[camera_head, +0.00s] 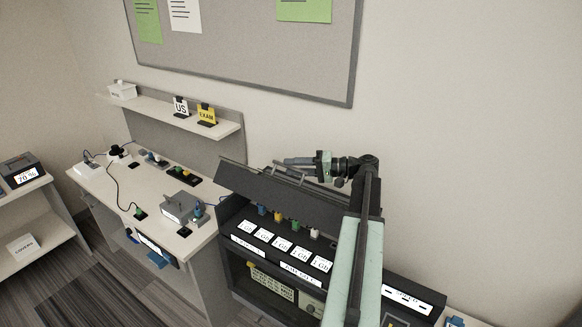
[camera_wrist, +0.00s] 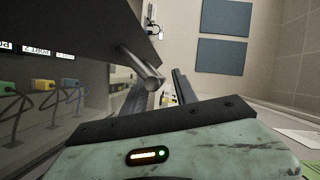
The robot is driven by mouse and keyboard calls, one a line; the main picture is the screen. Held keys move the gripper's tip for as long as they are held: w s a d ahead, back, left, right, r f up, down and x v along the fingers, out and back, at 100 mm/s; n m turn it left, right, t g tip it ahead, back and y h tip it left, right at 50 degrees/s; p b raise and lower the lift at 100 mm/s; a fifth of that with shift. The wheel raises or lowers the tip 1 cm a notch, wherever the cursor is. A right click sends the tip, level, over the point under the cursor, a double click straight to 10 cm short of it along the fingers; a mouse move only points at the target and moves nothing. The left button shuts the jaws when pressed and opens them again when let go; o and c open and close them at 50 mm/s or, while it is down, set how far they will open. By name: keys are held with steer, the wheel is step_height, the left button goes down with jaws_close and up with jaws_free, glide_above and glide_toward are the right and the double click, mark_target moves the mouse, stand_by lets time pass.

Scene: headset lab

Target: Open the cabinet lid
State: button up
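The dark cabinet (camera_head: 232,222) stands right of the workbench. Its black lid (camera_head: 285,203) is raised and tilted, with a row of coloured plugs showing beneath its front edge. In the wrist view the lid (camera_wrist: 75,22) fills the upper left, and a grey bar handle (camera_wrist: 139,64) sticks out from it. My gripper (camera_head: 289,161) is at the upper edge of the lid, beside the handle. In the wrist view my gripper (camera_wrist: 160,92) has its fingers apart, with the handle's end near the left finger; whether they touch I cannot tell.
The workbench (camera_head: 150,195) at left carries cables and small devices, with a shelf (camera_head: 170,111) above it. A noticeboard (camera_head: 240,45) hangs on the wall behind. My arm hides part of the cabinet's right side. The floor at lower left (camera_head: 75,285) is clear.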

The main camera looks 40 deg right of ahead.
steer(key=v, duration=0.6)
steer(key=shift+s+d+p, duration=0.3)
steer(key=shift+s, duration=0.05)
steer(key=shift+r, duration=0.1)
